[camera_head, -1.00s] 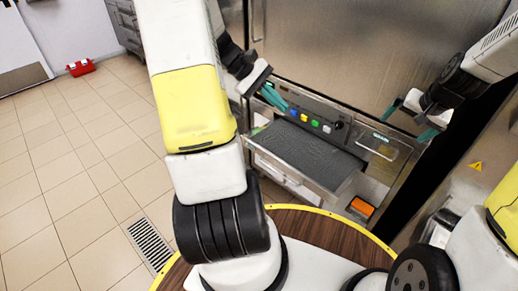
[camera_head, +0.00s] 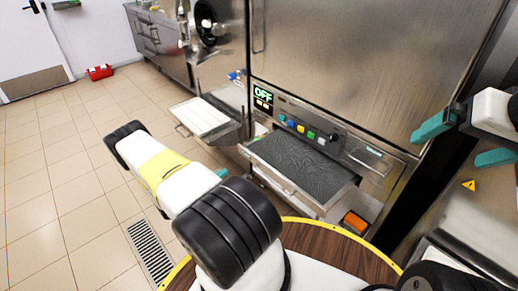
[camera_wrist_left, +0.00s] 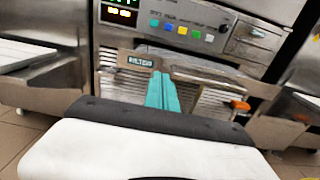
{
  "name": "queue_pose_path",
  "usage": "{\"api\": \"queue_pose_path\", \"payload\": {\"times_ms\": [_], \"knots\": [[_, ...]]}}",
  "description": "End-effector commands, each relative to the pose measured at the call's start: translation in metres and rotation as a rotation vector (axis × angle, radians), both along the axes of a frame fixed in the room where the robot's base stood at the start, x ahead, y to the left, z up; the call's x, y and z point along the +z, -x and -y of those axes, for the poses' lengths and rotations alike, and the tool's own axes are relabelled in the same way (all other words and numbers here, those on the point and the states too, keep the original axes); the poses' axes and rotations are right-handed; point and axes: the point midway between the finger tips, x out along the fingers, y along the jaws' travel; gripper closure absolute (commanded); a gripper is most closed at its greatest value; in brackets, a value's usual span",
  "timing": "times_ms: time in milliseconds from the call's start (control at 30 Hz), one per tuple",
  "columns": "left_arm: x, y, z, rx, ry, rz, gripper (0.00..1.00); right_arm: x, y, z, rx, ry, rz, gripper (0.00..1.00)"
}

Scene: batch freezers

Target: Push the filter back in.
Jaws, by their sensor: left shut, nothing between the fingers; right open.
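The filter (camera_head: 300,163) is a dark mesh panel in a metal drawer, sticking out from the freezer front below the button row. In the left wrist view a "FILTER" label (camera_wrist_left: 141,62) shows just beyond my left fingers. My left gripper (camera_wrist_left: 162,78) is shut and empty, with teal fingers together, pointing at the drawer front. In the head view only a teal bit of the left gripper (camera_head: 221,173) shows, left of the drawer and mostly hidden by my arm. Contact cannot be told. My right gripper (camera_head: 447,148) is open and empty, right of the filter.
The control panel (camera_head: 310,131) with coloured buttons and an "OFF" display (camera_head: 263,97) sits above the filter. An orange block (camera_head: 355,221) is at the lower right. A neighbouring tray (camera_head: 200,116) juts out at the left. Tiled floor is free at left.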

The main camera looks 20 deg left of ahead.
Motion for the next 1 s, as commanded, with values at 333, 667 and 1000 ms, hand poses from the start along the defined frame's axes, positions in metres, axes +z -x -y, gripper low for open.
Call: {"api": "queue_pose_path", "payload": {"times_ms": [333, 667, 1000], "knots": [[0.0, -0.049, 0.022, -0.003, 0.002, 0.001, 1.0, 0.0, 0.0, 0.0, 0.0, 0.0, 0.001, 0.0], [0.0, -0.108, 0.046, -0.003, 0.001, 0.001, 1.0, 0.0, 0.0, 0.0, 0.0, 0.0, 0.001, 0.0], [0.0, -0.129, 0.053, 0.0, 0.0, 0.0, 1.0, 0.0, 0.0, 0.0, 0.0, 0.0, 0.002, 0.0]]}}
